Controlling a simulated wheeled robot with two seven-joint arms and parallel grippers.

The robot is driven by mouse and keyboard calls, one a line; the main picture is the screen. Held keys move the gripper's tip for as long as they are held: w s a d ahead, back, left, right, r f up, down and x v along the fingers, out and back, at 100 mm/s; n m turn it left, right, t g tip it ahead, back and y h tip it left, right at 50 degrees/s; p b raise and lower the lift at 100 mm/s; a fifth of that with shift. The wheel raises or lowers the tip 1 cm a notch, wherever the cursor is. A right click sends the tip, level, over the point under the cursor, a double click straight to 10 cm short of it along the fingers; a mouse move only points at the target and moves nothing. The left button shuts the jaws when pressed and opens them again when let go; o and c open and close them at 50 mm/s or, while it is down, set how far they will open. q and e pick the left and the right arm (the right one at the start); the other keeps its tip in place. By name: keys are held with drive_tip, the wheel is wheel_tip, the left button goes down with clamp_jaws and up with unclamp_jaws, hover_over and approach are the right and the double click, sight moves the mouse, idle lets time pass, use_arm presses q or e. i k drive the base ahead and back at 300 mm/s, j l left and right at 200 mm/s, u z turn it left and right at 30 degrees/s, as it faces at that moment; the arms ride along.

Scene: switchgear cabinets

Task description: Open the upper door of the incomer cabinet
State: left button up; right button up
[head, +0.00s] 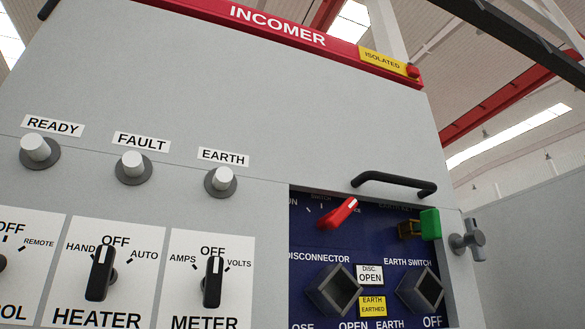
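The incomer cabinet (230,110) fills most of the head view, under a red strip with the word INCOMER (277,25). Its upper door (250,95) is a plain grey panel that looks shut, with a thin seam along its lower edge. A black bar handle (395,182) sits near the panel's lower right corner, just above the blue recessed panel. A grey T-shaped knob (467,240) sticks out at the cabinet's right edge. Neither of my grippers is in view, and nothing touches the handle.
The blue panel (305,243) holds a red lever (338,212), a green part (430,223) and two square sockets. White indicators (35,148) and black rotary switches (101,272) are at left. A yellow ISOLATED label (382,60) is above. A grey wall (530,220) stands at right.

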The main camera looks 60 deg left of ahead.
sight(173, 141)
drive_tip(key=k+u, duration=0.15)
drive_tip(key=u, duration=1.25)
